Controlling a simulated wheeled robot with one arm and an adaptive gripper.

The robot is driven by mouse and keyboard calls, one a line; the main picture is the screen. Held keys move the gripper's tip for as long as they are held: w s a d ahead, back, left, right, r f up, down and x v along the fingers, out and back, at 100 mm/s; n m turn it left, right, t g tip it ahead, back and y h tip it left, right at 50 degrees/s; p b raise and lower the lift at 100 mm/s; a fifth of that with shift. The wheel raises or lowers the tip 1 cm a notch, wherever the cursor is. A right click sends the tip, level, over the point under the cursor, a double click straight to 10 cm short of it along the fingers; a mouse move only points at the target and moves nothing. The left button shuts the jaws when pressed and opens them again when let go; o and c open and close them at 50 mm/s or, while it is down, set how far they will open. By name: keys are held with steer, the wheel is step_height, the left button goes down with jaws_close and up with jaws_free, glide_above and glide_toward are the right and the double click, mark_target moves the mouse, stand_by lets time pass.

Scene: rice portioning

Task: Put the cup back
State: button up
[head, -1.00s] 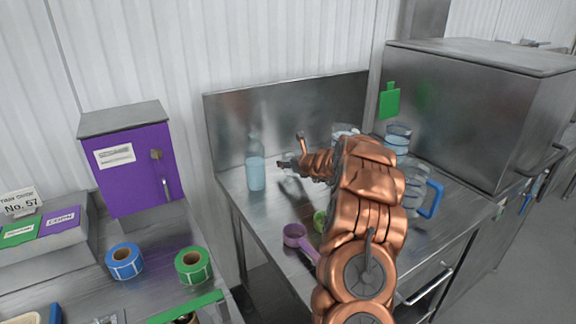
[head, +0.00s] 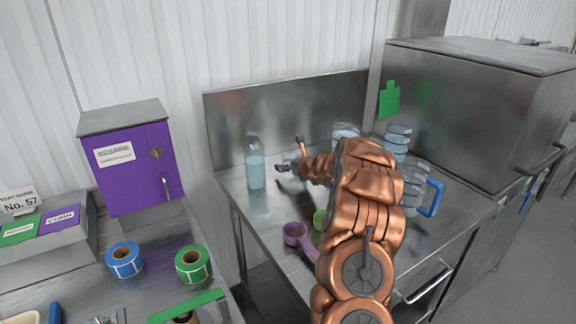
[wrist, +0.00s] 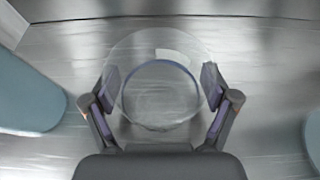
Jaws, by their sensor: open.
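The clear, empty cup (wrist: 160,95) stands on the steel counter in the wrist view, between my two fingers. My gripper (wrist: 160,93) is open, with one dark finger pad on each side of the cup. Whether the pads touch its wall I cannot tell. In the head view my gripper (head: 290,157) is low over the back of the counter, right of a clear bottle. A faint clear shape, likely the cup (head: 290,158), shows between the fingers there. My copper arm hides part of the counter.
The bottle (head: 255,168) of pale blue liquid stands close left. Clear jugs, one with a blue handle (head: 433,198), stand right of my arm. A purple scoop (head: 296,234) and a small green item (head: 319,219) lie in front. A steel backsplash (head: 300,110) rises behind.

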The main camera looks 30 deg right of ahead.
steer(key=shift+r, duration=0.25)
steer(key=shift+s+r, duration=0.15)
steer(key=shift+s, duration=0.45)
steer(key=b+v, duration=0.2)
steer(key=v, duration=0.8)
steer(key=shift+s+r, duration=0.2)
steer(key=shift+s, duration=0.1)
steer(key=shift+a, duration=0.1)
steer(key=shift+a+f, duration=0.1)
